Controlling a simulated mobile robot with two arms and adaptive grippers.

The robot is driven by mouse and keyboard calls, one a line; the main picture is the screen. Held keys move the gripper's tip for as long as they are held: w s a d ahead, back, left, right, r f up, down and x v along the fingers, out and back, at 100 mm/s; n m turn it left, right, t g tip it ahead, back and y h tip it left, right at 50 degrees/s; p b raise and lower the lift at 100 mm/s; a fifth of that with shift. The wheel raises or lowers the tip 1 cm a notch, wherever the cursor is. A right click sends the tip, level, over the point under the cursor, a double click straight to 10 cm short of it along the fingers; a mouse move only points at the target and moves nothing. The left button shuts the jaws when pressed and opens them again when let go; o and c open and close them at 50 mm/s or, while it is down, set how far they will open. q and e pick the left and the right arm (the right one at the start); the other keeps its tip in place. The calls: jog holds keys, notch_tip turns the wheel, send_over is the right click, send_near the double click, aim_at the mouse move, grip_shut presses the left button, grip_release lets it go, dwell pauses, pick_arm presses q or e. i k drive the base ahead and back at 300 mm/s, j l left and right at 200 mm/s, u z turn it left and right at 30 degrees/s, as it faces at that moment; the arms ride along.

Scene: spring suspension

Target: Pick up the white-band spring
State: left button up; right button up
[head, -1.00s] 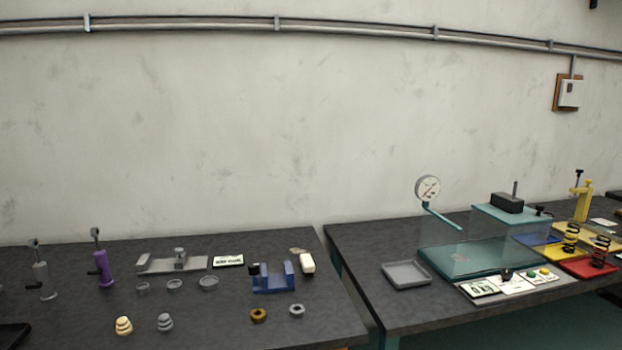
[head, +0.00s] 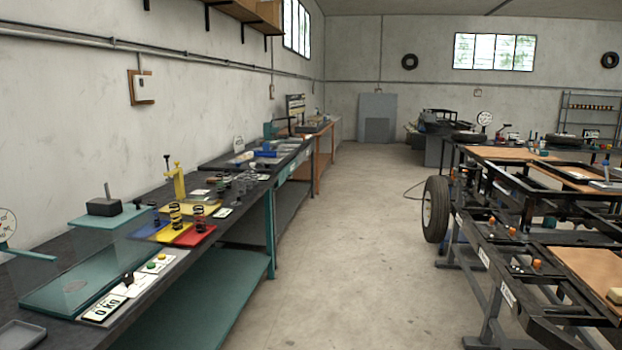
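Small dark coil springs stand upright on coloured pads on the left bench. One spring (head: 199,217) is on the red pad (head: 190,238), and another (head: 175,216) appears to be on the yellow pad. A thinner dark shape (head: 156,216) stands by the blue pad (head: 145,231). The springs are too small to tell which one carries a white band. Neither of my grippers is in view.
A teal press-like stand (head: 95,268) with a 0 kg display (head: 104,307) is at the near left bench. A yellow clamp (head: 179,182) stands behind the springs. A vehicle frame (head: 500,240) with a wheel fills the right. The floor (head: 350,240) between is clear.

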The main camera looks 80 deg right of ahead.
aim_at(227, 187)
jog(key=z, duration=2.1)
jog(key=i+z, duration=0.15)
jog(key=i+l+z, duration=0.25)
jog(key=i, duration=0.7)
jog(key=i+l+z, duration=0.1)
jog(key=i+z, duration=0.15)
jog(key=i, duration=0.7)
jog(key=i+z, duration=0.15)
jog(key=i, duration=1.75)
